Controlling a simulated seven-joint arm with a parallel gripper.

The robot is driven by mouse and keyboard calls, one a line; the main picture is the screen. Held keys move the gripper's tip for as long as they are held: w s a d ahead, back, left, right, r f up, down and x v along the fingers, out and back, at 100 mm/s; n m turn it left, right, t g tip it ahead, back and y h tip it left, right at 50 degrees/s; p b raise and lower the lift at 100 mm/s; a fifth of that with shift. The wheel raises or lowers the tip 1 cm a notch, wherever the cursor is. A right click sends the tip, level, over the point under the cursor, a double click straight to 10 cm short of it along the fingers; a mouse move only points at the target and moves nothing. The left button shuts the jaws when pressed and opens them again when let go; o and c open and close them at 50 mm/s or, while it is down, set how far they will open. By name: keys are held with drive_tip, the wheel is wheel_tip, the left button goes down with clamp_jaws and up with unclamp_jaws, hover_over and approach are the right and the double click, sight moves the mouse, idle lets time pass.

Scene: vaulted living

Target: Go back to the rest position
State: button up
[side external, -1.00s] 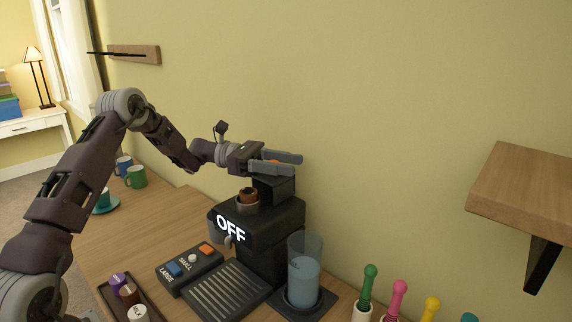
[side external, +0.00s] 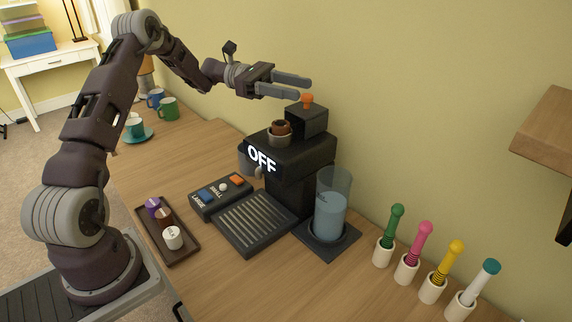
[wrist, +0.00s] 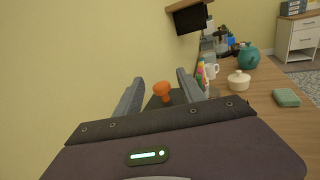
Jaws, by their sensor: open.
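My gripper (side external: 308,88) is open and empty, held in the air just above the black coffee machine (side external: 290,157) by the wall. The machine reads OFF on its front. An orange knob (side external: 307,101) stands on its raised rear block, just below my fingers. In the wrist view the orange knob (wrist: 161,91) shows between and beyond my fingertips (wrist: 158,92), apart from them. A brown capsule (side external: 281,127) sits in the round holder on top of the machine. A clear tank of water (side external: 330,210) stands to the machine's right.
A button panel (side external: 221,195) and a tray (side external: 167,236) of capsules lie in front. Several coloured-handled tools in white holders, such as the pink one (side external: 423,234), stand at the right. Mugs, including a green one (side external: 168,108), stand behind. A wooden shelf (side external: 550,135) juts out at right.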

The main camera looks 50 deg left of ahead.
drive_tip(key=s+d+r+m+g+y, duration=0.25)
drive_tip(key=s+d+m+y, duration=0.2)
drive_tip(key=s+d, duration=0.35)
drive_tip(key=s+d+r+m+g+y, duration=0.1)
drive_tip(key=s+d+m+g+y, duration=0.3)
drive_tip(key=s+d+m, duration=0.35)
drive_tip(key=s+a+f+m+t+y, duration=0.1)
drive_tip(key=s+m+y, duration=0.3)
drive_tip(key=s, duration=0.5)
drive_tip(key=s+a+f+m+t+y, duration=0.1)
drive_tip(key=s+a+m+t+y, duration=0.2)
drive_tip(key=s, duration=0.6)
drive_tip(key=shift+s+m+t+y, duration=0.2)
drive_tip(key=shift+m+t+y, duration=0.35)
drive_tip(key=shift+m+t, duration=0.45)
